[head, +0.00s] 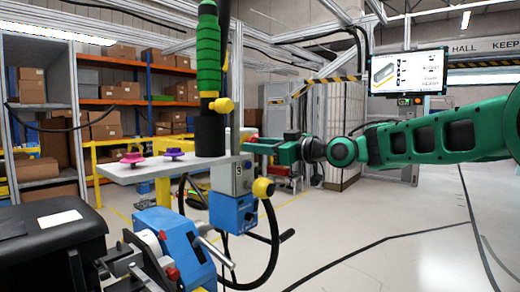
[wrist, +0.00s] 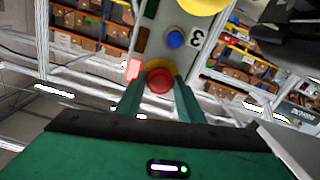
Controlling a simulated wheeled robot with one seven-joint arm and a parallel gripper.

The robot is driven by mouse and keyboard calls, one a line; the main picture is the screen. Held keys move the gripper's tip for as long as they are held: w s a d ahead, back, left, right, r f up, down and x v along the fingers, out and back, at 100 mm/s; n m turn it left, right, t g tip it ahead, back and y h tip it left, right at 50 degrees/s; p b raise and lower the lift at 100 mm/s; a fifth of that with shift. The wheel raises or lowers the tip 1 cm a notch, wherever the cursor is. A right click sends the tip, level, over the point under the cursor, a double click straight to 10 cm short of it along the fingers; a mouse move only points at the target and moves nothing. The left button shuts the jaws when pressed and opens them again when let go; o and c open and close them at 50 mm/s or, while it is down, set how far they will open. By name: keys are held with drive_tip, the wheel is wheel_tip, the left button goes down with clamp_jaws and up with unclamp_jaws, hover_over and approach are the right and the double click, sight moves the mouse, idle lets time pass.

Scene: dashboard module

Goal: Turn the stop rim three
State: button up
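A grey control box marked 3 (head: 243,180) stands on a post at the end of the shelf. Its face also shows in the wrist view (wrist: 152,40), with a blue button (wrist: 175,39) and the figure 3 upside down. A red stop knob (wrist: 159,81) with a yellow collar sits on this face. My gripper (wrist: 159,92) has one green finger on each side of the red knob. In the head view my gripper (head: 258,145) reaches the box from the right. Whether the fingers touch the knob's rim or stand just clear of it, I cannot tell.
A post with a green grip (head: 208,55) rises beside the box. A pink knob (head: 133,157) and a purple knob (head: 173,153) stand on the shelf (head: 150,171). A blue box (head: 231,212) and a black cable hang below. The floor at right is mostly open.

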drive_tip(key=c, duration=0.4)
drive_tip(key=shift+d, duration=0.25)
drive_tip(key=shift+a, duration=0.15)
drive_tip(key=shift+w+r+m, duration=0.1)
drive_tip(key=shift+m, duration=3.4)
